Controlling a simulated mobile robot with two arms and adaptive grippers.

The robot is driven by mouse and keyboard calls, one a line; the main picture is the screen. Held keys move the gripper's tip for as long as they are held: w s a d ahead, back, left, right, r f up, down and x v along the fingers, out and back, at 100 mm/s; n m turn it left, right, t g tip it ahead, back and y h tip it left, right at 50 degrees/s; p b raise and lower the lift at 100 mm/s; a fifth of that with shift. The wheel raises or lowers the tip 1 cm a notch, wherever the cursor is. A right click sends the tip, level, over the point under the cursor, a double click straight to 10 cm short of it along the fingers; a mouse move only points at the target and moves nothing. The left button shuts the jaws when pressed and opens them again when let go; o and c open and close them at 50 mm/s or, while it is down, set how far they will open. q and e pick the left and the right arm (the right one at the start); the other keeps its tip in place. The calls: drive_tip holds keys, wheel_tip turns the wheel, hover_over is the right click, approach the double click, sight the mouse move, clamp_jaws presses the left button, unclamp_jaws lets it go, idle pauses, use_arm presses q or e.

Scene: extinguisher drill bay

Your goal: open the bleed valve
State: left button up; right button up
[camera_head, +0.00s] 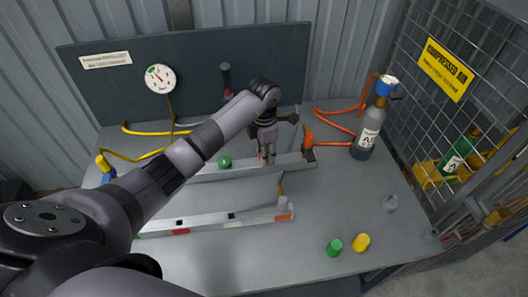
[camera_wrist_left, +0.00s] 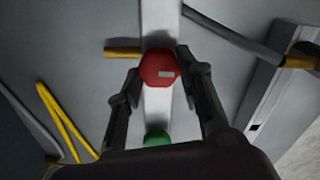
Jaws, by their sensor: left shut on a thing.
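A red knob (camera_wrist_left: 159,69) sits on a pale manifold bar (camera_wrist_left: 156,105), seen from above in the left wrist view. I take it to be the bleed valve; its label is too small to read. My left gripper (camera_wrist_left: 161,66) is shut on it, one finger at each side. In the head view my left gripper (camera_head: 266,156) points down at the rear bar (camera_head: 230,173) on the bench, and it mostly hides the knob. A green knob (camera_head: 224,162) sits on the same bar, to the left; it also shows in the left wrist view (camera_wrist_left: 157,138). My right gripper is not in view.
A pressure gauge (camera_head: 160,78) is on the back panel. A grey cylinder with a blue cap (camera_head: 370,130) stands right, with orange hoses (camera_head: 335,125). A front bar (camera_head: 215,221) and loose green (camera_head: 335,247) and yellow (camera_head: 361,242) caps lie nearer. The bench's right front is mostly clear.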

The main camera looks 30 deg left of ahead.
use_arm(q)
drive_tip(key=shift+c, duration=0.7)
drive_tip(key=n, duration=0.9)
drive_tip(key=shift+d, duration=0.1)
drive_tip(key=n, duration=0.5)
drive_tip(key=shift+d+n, duration=0.1)
drive_tip(key=shift+n, duration=1.9)
